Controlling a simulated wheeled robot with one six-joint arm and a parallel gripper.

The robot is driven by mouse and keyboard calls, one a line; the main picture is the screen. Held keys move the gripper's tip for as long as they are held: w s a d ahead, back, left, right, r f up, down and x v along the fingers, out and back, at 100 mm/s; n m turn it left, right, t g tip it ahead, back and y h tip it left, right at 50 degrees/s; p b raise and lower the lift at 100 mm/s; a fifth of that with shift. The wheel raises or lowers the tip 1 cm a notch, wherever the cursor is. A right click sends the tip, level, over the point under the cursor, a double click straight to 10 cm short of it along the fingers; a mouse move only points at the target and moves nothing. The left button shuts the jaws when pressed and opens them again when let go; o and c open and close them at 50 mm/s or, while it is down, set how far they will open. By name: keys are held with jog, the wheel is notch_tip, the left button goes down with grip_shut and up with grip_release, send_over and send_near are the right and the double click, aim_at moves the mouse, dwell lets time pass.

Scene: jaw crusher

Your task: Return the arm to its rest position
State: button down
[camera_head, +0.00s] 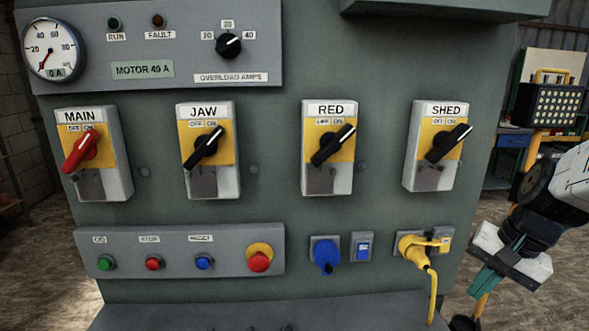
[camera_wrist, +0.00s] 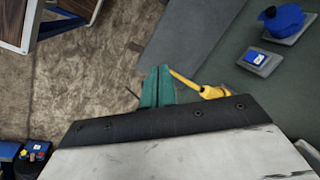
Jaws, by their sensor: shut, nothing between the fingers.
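My gripper (camera_head: 486,284) is at the lower right in the head view, beside the right edge of the grey-green control panel (camera_head: 270,110). Its teal fingers also show in the wrist view (camera_wrist: 157,88), shut together with nothing between them. In the head view the fingers point down and to the left, apart from the yellow plug (camera_head: 413,247) in its socket. In the wrist view the yellow plug (camera_wrist: 212,92) lies just right of the fingers; whether they touch cannot be told from that view alone.
The panel carries the MAIN (camera_head: 82,152), JAW (camera_head: 207,150), RED (camera_head: 333,148) and SHED (camera_head: 449,146) switches. A blue socket (camera_head: 325,254) and a red stop button (camera_head: 259,257) are below. A yellow cable (camera_head: 433,295) hangs down. A work lamp (camera_head: 550,104) stands behind my arm.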

jog(key=s+a+r+n+h, duration=0.1)
jog(key=s+a+r+n, duration=0.1)
jog(key=s+a+n, duration=0.2)
jog(key=s+a+r+n+h, duration=0.1)
jog(key=s+a+r+n, duration=0.2)
jog(key=s, duration=0.6)
jog(key=shift+s+a+r+n+g, duration=0.2)
jog(key=shift+a+r+n+g, duration=0.15)
jog(key=shift+n, duration=0.35)
